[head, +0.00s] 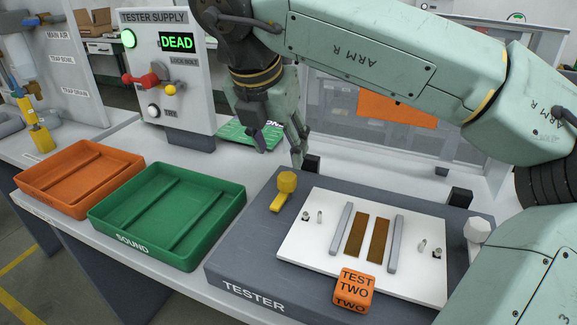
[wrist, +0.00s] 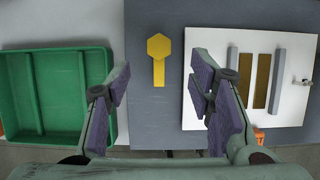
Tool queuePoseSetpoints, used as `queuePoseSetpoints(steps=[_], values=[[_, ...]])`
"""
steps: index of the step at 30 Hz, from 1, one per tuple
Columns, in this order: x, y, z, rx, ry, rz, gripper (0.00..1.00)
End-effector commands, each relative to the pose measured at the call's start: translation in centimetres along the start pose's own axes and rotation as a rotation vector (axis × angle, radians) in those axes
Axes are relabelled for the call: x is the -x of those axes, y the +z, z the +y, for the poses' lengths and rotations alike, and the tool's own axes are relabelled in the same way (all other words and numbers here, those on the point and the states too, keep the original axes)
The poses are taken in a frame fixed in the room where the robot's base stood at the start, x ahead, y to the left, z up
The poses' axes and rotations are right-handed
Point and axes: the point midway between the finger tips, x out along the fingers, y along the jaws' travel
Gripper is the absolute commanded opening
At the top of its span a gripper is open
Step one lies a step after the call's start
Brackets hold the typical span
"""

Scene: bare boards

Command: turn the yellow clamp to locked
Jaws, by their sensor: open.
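The yellow clamp (head: 285,188) sits on the dark grey tester (head: 232,262), at the left of the white plate (head: 318,268). It has a hexagonal head and a short flat handle. In the wrist view the clamp (wrist: 158,55) lies ahead of and between my fingers, its handle pointing down the picture toward me. My gripper (head: 283,150) is above and behind the clamp in the head view, apart from it. In the wrist view my gripper (wrist: 158,90) is open and empty, with purple-padded fingers spread on both sides.
An orange cube (head: 354,288) marked TEST TWO is at the plate's front edge. A white knob (head: 477,230) is at the plate's right. A green SOUND tray (head: 170,212) and an orange tray (head: 80,175) stand left. The TESTER SUPPLY panel (head: 165,75) reads DEAD.

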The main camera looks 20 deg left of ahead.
Motion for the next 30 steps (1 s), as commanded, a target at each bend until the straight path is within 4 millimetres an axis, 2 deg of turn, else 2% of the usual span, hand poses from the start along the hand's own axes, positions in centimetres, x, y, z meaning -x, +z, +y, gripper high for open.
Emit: queuePoseSetpoints(steps=[6,13,18,26,30], values=[[-4.2,-0.1,0.1,0.004,0.004,0.005,0.48],[-7.5,-0.1,0.1,0.003,0.005,0.004,0.48],[-8.6,-0.1,0.1,0.004,0.004,0.002,0.48],[-8.7,-0.1,0.2,0.004,0.005,0.002,0.48],[-8.7,-0.1,0.2,0.004,0.005,0.002,0.39]])
